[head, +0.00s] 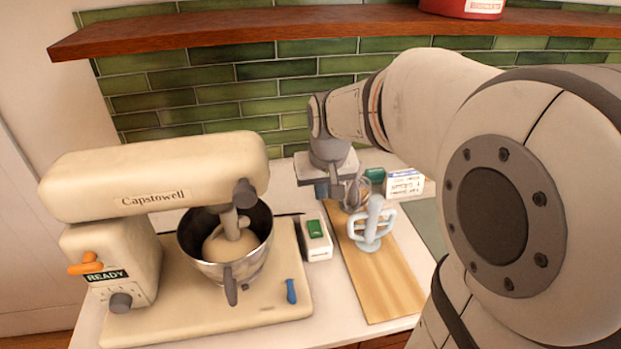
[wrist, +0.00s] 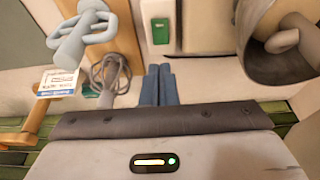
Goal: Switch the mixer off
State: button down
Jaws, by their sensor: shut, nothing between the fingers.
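The cream mixer (head: 150,165), marked Capstowell, stands at the left in the head view. Its front has an orange lever (head: 85,264), a READY plate (head: 107,274) and a grey knob (head: 121,302). A metal bowl (head: 262,262) with pale dough sits under its head, the hook in the dough. A white box with a green switch (head: 315,228) stands right of the mixer base; it also shows in the wrist view (wrist: 160,31). My gripper (head: 322,190) is above the counter behind this box. Its blue fingers (wrist: 159,72) are shut and empty, apart from the switch.
A wooden board (head: 385,285) with a pale blue beater (head: 372,225) and a wire whisk (wrist: 108,75) lies right of the box. A white card (head: 405,184) and a green item (head: 375,175) stand behind. A wooden shelf (head: 250,27) runs above. A blue piece (head: 291,291) is on the mixer base.

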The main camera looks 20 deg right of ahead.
aim_at(314, 223)
jog(key=shift+f, duration=0.1)
jog(key=shift+w+r+b, duration=0.25)
jog(key=shift+w+b, duration=0.5)
jog(key=shift+b, duration=2.9)
jog(key=x, duration=1.4)
jog(key=shift+s+d, duration=0.1)
jog(key=shift+s, duration=0.05)
jog(key=shift+p, duration=0.3)
